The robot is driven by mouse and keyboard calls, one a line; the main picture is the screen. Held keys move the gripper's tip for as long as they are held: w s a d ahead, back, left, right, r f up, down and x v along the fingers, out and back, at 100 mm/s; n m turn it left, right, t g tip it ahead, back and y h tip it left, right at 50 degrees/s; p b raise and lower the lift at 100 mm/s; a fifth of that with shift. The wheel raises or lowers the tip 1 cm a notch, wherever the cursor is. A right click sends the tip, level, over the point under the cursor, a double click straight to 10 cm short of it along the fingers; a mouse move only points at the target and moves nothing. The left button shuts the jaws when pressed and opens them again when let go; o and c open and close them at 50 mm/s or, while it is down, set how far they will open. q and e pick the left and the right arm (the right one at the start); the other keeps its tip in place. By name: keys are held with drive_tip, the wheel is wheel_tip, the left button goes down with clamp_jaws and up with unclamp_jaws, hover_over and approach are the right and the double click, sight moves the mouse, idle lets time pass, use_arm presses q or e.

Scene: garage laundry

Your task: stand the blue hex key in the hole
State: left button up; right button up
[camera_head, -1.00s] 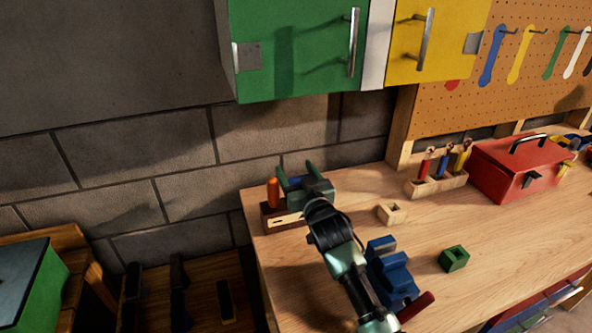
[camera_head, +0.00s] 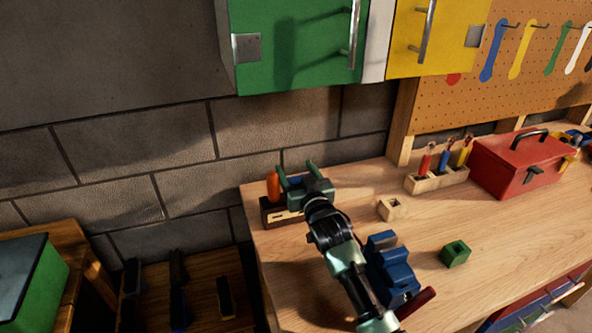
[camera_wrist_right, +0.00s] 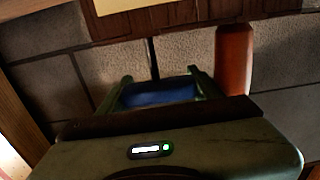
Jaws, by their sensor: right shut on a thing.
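My right gripper (camera_head: 297,170) is at the back left of the workbench, above and just behind a dark brown wooden block (camera_head: 270,214) with a pale label. Its fingers are shut on the blue hex key (camera_head: 295,181), mostly hidden by the gripper. In the right wrist view the blue grip (camera_wrist_right: 160,93) lies between the fingers. A thin dark shaft (camera_wrist_right: 153,60) runs from it toward the brown block (camera_wrist_right: 205,30) at the top. I cannot tell whether its tip is in the hole. My left gripper is not in view.
An orange handle (camera_head: 273,186) stands in the block, close beside the gripper; it also shows in the wrist view (camera_wrist_right: 233,60). A small wooden block (camera_head: 391,209), blue vise (camera_head: 390,265), green block (camera_head: 455,254) and red toolbox (camera_head: 515,170) stand to the right.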

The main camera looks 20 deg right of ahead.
drive_tip(key=shift+f+b, duration=0.85)
drive_tip(key=shift+f, duration=0.6)
drive_tip(key=o, duration=1.4)
drive_tip(key=shift+s+d+b, duration=0.15)
drive_tip(key=shift+s+b, duration=0.15)
drive_tip(key=shift+s, duration=1.65)
drive_tip(key=shift+s+d+b, duration=0.1)
drive_tip(key=shift+s+b, duration=0.15)
drive_tip(key=shift+s, duration=1.7)
